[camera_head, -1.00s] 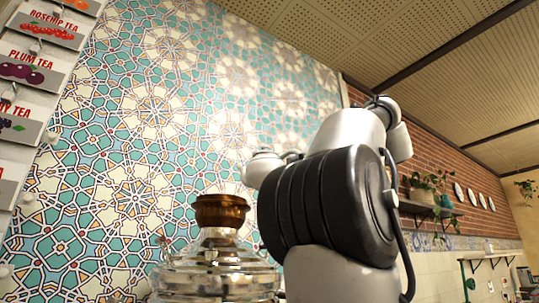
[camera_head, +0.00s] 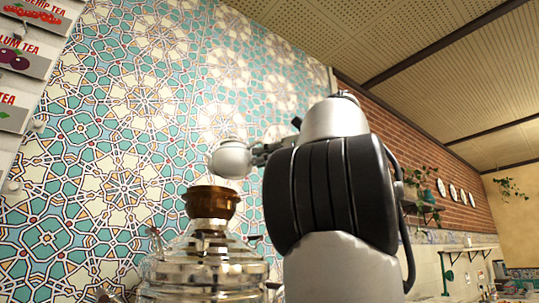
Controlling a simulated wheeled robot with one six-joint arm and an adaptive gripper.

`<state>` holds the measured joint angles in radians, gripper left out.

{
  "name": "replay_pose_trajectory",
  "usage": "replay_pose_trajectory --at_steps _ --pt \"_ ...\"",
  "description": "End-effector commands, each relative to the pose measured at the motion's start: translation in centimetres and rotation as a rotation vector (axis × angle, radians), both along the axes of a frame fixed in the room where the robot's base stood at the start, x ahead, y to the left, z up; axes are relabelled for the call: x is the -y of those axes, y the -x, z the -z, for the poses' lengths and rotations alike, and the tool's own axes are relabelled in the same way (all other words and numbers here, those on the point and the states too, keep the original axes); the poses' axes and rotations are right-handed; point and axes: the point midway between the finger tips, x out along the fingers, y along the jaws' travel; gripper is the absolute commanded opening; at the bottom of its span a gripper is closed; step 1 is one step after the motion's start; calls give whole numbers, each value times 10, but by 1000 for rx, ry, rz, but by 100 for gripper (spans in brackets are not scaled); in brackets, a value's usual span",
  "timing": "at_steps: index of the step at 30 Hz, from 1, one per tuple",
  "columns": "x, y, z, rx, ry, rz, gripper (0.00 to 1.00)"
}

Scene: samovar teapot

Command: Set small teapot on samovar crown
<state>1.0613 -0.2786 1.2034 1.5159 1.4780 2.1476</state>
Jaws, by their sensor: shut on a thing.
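The samovar (camera_head: 205,268) is shiny metal and stands at the bottom of the head view, with its lower part out of frame. Its crown (camera_head: 210,203) is an amber-brown ring on top. The small teapot (camera_head: 230,159) is pale and rounded. It is held up just above and slightly right of the crown in the picture, with a narrow gap between them. I cannot tell their difference in depth. My gripper (camera_head: 257,153) is shut on the teapot from its right side and is partly hidden behind my arm.
A patterned tile wall (camera_head: 130,110) rises behind the samovar. Tea signs (camera_head: 30,60) hang at the far left. A shelf with plants (camera_head: 428,205) is far back on the right. The space directly above the crown looks clear of other objects.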

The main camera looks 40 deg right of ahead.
Motion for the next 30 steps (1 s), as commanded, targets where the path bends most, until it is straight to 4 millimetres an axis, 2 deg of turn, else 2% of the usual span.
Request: replay_pose_trajectory --at_steps 30 --pt "-18 -83 7 2 0 -2 0"
